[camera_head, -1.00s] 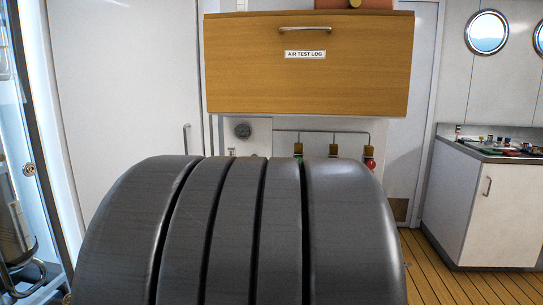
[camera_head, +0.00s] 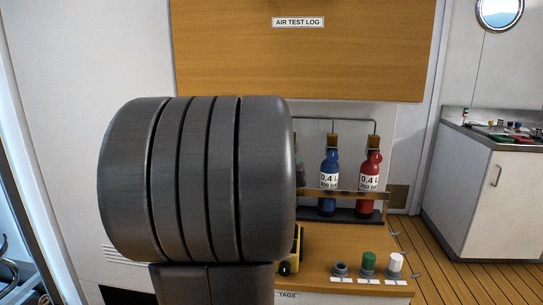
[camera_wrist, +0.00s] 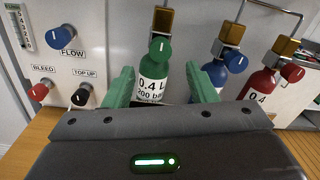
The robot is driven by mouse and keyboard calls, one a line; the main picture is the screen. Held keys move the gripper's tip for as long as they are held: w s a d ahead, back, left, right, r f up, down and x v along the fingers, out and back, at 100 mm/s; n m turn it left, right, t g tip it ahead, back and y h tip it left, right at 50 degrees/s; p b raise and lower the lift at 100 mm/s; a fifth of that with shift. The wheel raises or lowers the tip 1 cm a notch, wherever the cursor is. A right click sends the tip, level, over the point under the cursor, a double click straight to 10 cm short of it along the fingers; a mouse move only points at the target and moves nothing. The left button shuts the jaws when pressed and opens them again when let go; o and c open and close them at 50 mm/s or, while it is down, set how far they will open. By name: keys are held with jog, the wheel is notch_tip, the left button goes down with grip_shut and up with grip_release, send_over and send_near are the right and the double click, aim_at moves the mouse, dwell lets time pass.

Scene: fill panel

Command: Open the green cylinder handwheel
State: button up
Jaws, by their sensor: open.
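The green cylinder (camera_wrist: 155,70) stands upright in the wrist view, with a white label and a brass valve block on top. Its green handwheel (camera_wrist: 160,47) shows at the cylinder's top front, with a pale line on it. My gripper (camera_wrist: 163,88) is open, its two green fingers pointing toward the green cylinder, one at each side of it in the picture. The handwheel appears above and beyond the fingertips, and no contact is visible. In the head view my dark arm hides most of the green cylinder, and the gripper does not show.
The blue cylinder (camera_head: 328,182) and red cylinder (camera_head: 370,180) stand to the right behind a rail (camera_head: 345,194). A panel with FLOW (camera_wrist: 68,35), BLEED (camera_wrist: 38,92) and TOP UP (camera_wrist: 82,95) knobs is at left. A wooden cabinet (camera_head: 350,60) hangs above.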

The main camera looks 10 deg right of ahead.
jog(key=x, duration=0.8)
jog(key=shift+p, duration=0.35)
jog(key=c, duration=1)
